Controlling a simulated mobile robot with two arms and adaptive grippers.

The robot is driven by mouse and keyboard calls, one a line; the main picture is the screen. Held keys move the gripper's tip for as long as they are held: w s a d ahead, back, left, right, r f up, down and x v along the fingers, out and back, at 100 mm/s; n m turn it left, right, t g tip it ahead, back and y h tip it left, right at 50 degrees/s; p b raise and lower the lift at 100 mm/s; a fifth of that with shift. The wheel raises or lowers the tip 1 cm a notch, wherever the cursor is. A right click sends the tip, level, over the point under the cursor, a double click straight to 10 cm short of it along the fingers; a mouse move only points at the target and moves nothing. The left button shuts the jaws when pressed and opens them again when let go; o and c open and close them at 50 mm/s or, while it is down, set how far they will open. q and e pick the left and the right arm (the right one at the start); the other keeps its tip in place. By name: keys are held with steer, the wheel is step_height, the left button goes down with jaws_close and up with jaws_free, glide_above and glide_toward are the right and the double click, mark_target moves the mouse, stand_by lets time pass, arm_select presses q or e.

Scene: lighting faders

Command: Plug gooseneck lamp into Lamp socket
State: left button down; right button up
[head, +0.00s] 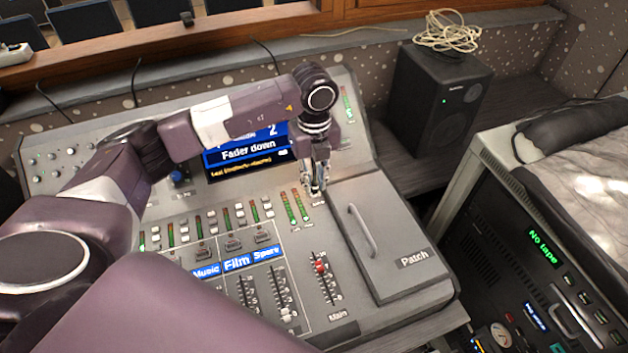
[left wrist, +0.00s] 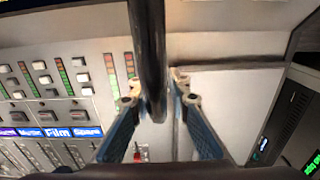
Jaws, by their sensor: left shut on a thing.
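My left gripper (head: 314,188) is over the mixing console, just left of the Patch panel, pointing down. In the left wrist view my left gripper (left wrist: 158,98) has its two blue fingers closed around a dark tube, which I take to be the gooseneck lamp (left wrist: 148,45). The tube runs up out of that picture, and its lower end is a little below the fingertips. I cannot tell whether that end touches the console. In the head view the lamp is hard to make out at the gripper. The Lamp socket is not clearly visible. My right gripper is out of view.
The Patch panel (head: 405,260) has a raised handle (head: 362,230). The red Main fader (head: 320,267) stands in front of the gripper. A black speaker (head: 437,98) with a coiled cable (head: 447,32) is behind right.

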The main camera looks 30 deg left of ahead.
arm_select(q)
steer(key=shift+s+f, duration=0.1)
steer(key=shift+f, duration=0.1)
steer(key=c, duration=1.7)
jaws_free()
steer(key=shift+c, duration=0.2)
step_height(320, 180, up, 12)
steer(key=shift+d+f, duration=0.1)
